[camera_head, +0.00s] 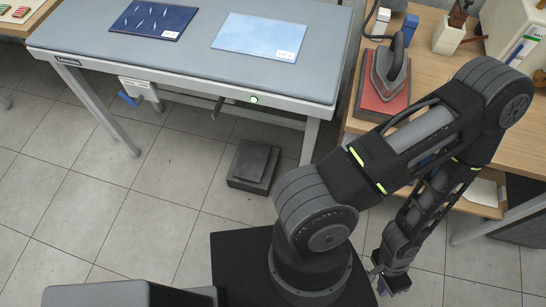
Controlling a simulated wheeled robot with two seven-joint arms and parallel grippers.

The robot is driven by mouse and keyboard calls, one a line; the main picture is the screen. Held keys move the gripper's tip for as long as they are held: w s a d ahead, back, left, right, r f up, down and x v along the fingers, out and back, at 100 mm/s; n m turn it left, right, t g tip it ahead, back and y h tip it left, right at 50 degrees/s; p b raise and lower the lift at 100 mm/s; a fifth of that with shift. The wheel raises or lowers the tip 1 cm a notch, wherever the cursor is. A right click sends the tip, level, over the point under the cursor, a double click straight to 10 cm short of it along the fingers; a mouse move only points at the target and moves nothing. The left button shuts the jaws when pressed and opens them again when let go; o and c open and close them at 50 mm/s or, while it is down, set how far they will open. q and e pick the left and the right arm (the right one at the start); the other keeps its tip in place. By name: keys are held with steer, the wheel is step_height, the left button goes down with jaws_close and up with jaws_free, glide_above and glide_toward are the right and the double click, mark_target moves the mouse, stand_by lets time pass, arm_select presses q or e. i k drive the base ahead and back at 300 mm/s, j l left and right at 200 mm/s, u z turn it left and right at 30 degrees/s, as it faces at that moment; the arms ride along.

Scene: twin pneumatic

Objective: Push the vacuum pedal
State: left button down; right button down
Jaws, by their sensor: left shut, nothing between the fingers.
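The vacuum pedal (254,163) looks to be the dark grey block with a raised top plate on the tiled floor, below the front edge of the padded table. Nothing touches it. My left gripper (386,283) hangs low at the lower right, well to the right of the pedal and nearer to me. It is shut and empty, pointing down. My left arm bends up and over at the right side of the picture. My right gripper is not in view.
The grey padded table (185,62) holds a dark blue sheet (155,20) and a light blue sheet (262,37). A blue-handled lever (130,98) sits under its front edge. A wooden bench with an iron (390,65) on a red pad stands right. Floor around the pedal is clear.

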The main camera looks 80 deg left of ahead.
mark_target(254, 158)
steer(key=u, duration=3.1)
